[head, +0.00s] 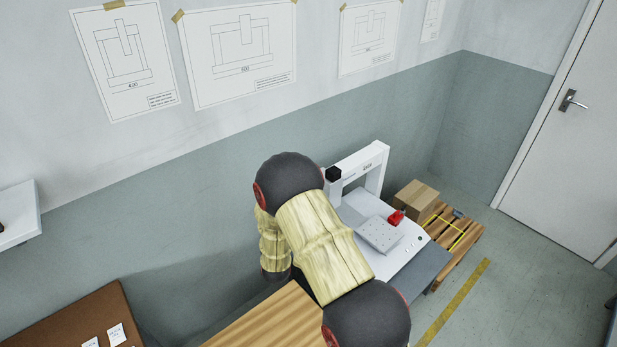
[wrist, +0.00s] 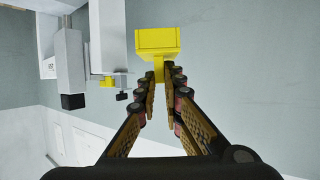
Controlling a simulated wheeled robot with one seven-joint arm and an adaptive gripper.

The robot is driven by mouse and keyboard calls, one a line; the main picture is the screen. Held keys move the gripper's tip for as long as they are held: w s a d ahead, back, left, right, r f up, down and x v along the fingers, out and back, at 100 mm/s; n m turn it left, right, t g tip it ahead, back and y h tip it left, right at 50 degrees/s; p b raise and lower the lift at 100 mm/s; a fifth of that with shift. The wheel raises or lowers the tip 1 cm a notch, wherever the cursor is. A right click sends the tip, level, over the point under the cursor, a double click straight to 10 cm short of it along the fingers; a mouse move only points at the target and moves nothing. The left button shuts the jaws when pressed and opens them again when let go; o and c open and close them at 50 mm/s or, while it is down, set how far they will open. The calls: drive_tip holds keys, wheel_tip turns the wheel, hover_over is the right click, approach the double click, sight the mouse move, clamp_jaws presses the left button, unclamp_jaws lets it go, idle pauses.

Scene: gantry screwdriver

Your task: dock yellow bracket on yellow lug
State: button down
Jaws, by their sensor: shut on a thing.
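The yellow bracket (wrist: 158,40) is at the top centre of the wrist view, a block with a narrower stem. My gripper (wrist: 163,80) is shut on that stem, with the block beyond the fingertips. A small yellow piece, which looks like the yellow lug (wrist: 107,82), shows left of my fingers beside the white gantry parts. It is apart from the bracket in the picture; the depth between them is hard to tell. In the head view my arm hides the gripper, and I make out neither bracket nor lug.
The white gantry (head: 372,158) stands over a machine bed with a perforated plate (head: 379,236) and a red part (head: 396,217). A black-ended column (wrist: 72,101) and a small black knob (wrist: 122,96) are near the lug. A cardboard box (head: 416,198) sits behind, on a pallet.

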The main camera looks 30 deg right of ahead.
drive_tip(key=w+d+r+m+g+h+p, duration=0.1)
drive_tip(key=w+d+r+m+g+h, duration=0.3)
drive_tip(key=w+r, duration=0.3)
drive_tip(key=w+d+r+m+g+h+p, duration=0.2)
drive_tip(key=w+d+r+m+g+h, duration=0.2)
drive_tip(key=w+r, duration=0.4)
drive_tip(key=shift+d+r+m+g, duration=0.5)
drive_tip(key=shift+d+r+m, duration=0.3)
drive_tip(key=shift+r+m, duration=0.4)
drive_tip(key=shift+d+f+m+g, duration=0.1)
drive_tip(key=shift+f+m+g, duration=0.1)
drive_tip(key=shift+m+g, duration=0.15)
